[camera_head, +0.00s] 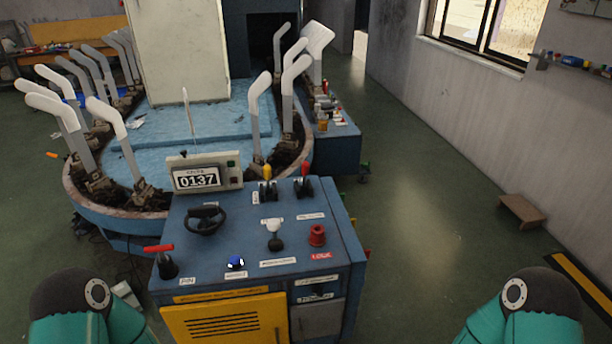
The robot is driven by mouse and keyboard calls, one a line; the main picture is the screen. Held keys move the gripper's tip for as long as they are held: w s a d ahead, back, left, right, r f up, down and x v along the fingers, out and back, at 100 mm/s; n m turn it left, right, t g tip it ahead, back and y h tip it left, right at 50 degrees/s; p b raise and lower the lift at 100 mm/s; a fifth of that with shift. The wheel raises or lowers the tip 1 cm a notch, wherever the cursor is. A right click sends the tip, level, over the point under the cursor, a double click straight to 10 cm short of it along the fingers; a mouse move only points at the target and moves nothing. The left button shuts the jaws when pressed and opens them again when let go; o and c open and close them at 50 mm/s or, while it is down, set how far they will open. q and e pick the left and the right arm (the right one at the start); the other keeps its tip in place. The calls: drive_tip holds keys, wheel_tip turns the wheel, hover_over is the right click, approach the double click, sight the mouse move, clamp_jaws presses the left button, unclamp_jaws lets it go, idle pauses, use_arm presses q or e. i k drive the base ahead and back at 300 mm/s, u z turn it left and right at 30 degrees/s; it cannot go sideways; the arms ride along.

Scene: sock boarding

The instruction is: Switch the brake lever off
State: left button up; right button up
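A blue control console (345,228) stands in front of me with several levers on its top. A yellow-tipped lever (267,173) and a red-tipped lever (305,170) stand upright at its back edge. A white-knobbed lever (274,227) is near the middle. A red T-handled lever (159,248) is at the front left. The small labels are too blurred to tell which lever is the brake. Only my teal arm parts show at the bottom corners, clear of the console. Neither gripper is in view.
The console also carries a black handwheel (206,219), a blue button (236,263), a red knob (317,235) and a display (203,178) reading 0137. Behind it is a round machine with white sock forms (258,100).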

sight(305, 166)
drive_tip(key=z, duration=1.6)
drive_tip(key=i, duration=0.1)
drive_tip(key=u, duration=3.15)
drive_tip(key=k, duration=0.9)
drive_tip(key=z, duration=1.2)
drive_tip(key=i, duration=1)
